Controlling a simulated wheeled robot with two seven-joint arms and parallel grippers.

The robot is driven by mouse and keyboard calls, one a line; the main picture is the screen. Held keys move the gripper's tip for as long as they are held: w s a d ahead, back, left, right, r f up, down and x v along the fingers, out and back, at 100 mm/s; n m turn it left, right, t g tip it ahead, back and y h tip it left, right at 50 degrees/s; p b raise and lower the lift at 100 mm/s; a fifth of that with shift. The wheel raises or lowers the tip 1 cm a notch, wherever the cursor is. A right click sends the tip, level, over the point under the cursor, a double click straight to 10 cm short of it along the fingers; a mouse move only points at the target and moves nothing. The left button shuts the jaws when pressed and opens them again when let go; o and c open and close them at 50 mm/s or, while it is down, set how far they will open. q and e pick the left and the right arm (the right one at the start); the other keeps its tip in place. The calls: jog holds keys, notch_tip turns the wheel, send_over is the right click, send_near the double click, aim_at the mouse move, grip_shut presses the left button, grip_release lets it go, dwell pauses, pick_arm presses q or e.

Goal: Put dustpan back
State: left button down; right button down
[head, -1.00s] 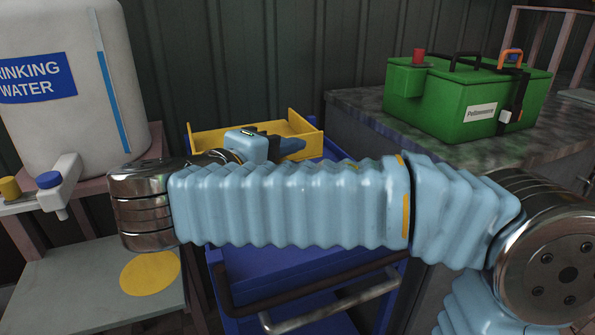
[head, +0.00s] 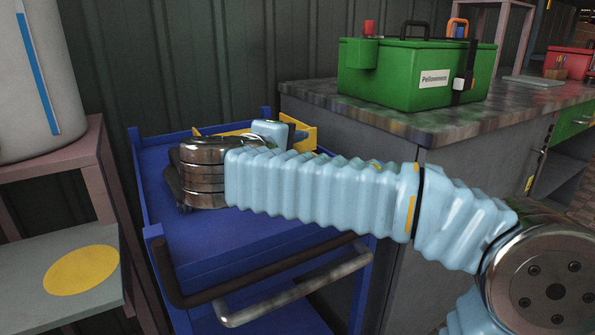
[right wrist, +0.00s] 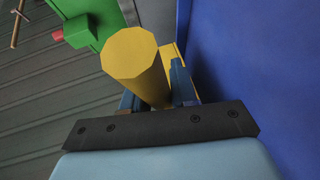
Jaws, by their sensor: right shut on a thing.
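The yellow dustpan (head: 308,126) shows in part in the head view, over the far side of the blue trolley's top. My right gripper (head: 292,134) overlaps it and hides much of it. In the right wrist view the thick yellow handle (right wrist: 138,62) stands between the blue fingers of my right gripper (right wrist: 156,92), which is shut on it. A strip of yellow also shows behind the fingers. I cannot tell whether the pan touches the trolley. My left gripper is in neither view.
The blue trolley (head: 215,250) has raised corners and a dark handle bar in front. A green box (head: 415,75) stands on the worktop (head: 400,125) at the right. A white water container (head: 30,90) stands on a pinkish stand at the left, with a yellow disc (head: 82,270) below.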

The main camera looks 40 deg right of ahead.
jog(key=shift+d+f, duration=0.3)
jog(key=shift+f, duration=0.05)
notch_tip(320, 180, down, 3)
jog(key=shift+w+d+f+b, duration=0.1)
jog(key=shift+f+b, duration=0.1)
jog(key=shift+b, duration=0.45)
jog(key=shift+f, duration=0.15)
jog(key=c, duration=0.9)
grip_release()
